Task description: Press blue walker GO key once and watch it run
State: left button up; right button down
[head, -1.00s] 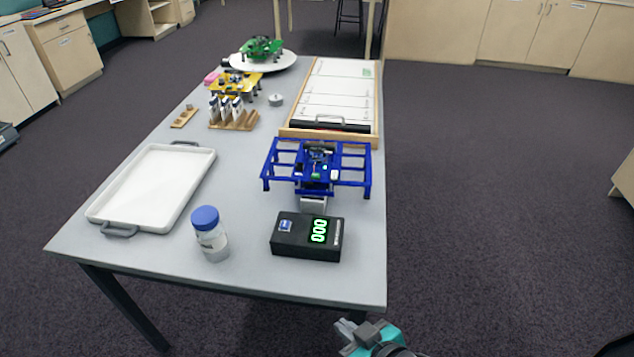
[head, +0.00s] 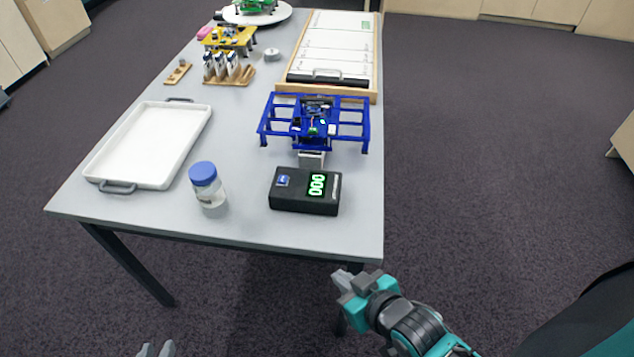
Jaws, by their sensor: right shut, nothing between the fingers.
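The blue walker (head: 315,125), a wide open frame on legs, stands on the grey table. Small parts sit on its middle, one green and one white; they are too small for me to read a GO label. A black timer box (head: 305,203) in front shows green 000 and has a blue button at its left. My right gripper (head: 342,281) is shut and empty, off the table's front edge, below and in front of the timer and apart from everything. Only the tips of my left gripper (head: 156,349) show at the bottom edge; I cannot tell its opening.
A blue-lidded jar (head: 207,185) stands left of the timer, beside a white tray (head: 150,145). A wooden-framed board (head: 376,60) lies behind the walker. Vials in a wooden rack (head: 238,80), a yellow walker (head: 230,38) and a green walker (head: 254,5) stand farther back.

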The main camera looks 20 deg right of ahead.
pick_arm(q)
grip_shut()
jog(key=shift+w, duration=0.1)
dwell(1.2)
